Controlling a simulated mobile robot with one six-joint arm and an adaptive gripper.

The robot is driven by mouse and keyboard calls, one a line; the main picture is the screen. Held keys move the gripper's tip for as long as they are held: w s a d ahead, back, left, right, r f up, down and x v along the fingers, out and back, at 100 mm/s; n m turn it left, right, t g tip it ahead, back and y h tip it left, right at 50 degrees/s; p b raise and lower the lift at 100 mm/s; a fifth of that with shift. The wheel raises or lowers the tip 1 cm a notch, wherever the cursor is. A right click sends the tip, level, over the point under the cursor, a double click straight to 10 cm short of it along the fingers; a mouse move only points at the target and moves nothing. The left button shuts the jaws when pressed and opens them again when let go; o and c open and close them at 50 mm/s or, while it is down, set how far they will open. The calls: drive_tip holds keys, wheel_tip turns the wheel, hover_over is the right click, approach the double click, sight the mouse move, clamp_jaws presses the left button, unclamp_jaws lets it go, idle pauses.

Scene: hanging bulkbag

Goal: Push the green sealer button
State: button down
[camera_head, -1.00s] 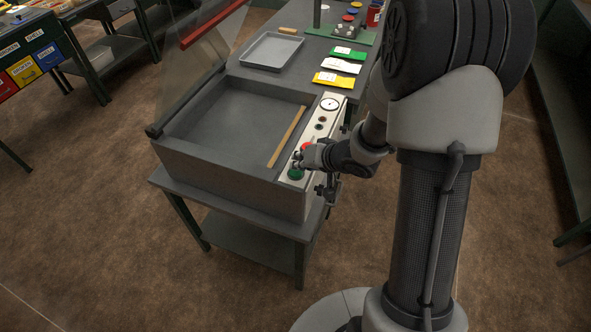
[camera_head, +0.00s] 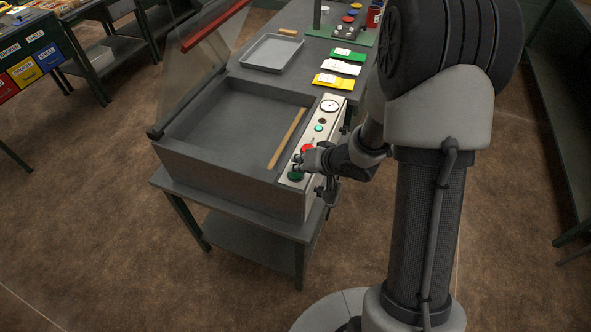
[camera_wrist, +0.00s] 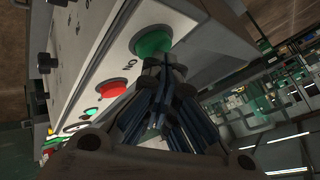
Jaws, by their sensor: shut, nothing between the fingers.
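The green button (camera_head: 295,176) is a round cap at the near end of the white control panel (camera_head: 322,113) on the sealer's right side. It shows large in the wrist view (camera_wrist: 152,41), with "ON" printed beside it. My gripper (camera_head: 298,159) is shut and empty, just above the green button in the head view. In the wrist view its fingertips (camera_wrist: 164,66) overlap the button's lower edge; I cannot tell whether they touch it. The red button (camera_head: 307,148) lies farther up the panel and also shows in the wrist view (camera_wrist: 111,90). A small light (camera_head: 318,128) glows teal.
The sealer's grey chamber (camera_head: 222,113) is open, its clear lid (camera_head: 196,72) raised at the left. A metal tray (camera_head: 271,53) and green, white and yellow packets (camera_head: 333,80) lie on the table behind. Black knobs (camera_wrist: 44,63) stick out from the panel's side.

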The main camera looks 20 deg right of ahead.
drive_tip(key=shift+r, duration=0.2)
wheel_tip(320, 180, up, 6)
drive_tip(key=p, duration=0.7)
drive_tip(key=shift+p, duration=0.3)
drive_tip(key=shift+f, duration=0.1)
drive_tip(key=s+d+r+h+b, duration=0.2)
drive_tip(key=s+d+r+h, duration=0.15)
drive_tip(key=r, duration=0.45)
drive_tip(key=s+d+r+h+b, duration=0.1)
drive_tip(key=s+d+r+h, duration=0.25)
drive_tip(key=r, duration=0.35)
drive_tip(key=s+a+r+n+g+y+b, duration=0.1)
drive_tip(key=s+a, duration=0.3)
drive_tip(key=s, duration=0.6)
drive_tip(key=s+a+r+n+g+y+b, duration=0.1)
drive_tip(key=s+a, duration=0.3)
drive_tip(key=s, duration=0.7)
drive_tip(key=shift+r+n+g, duration=0.5)
drive_tip(key=shift+r+g, duration=0.2)
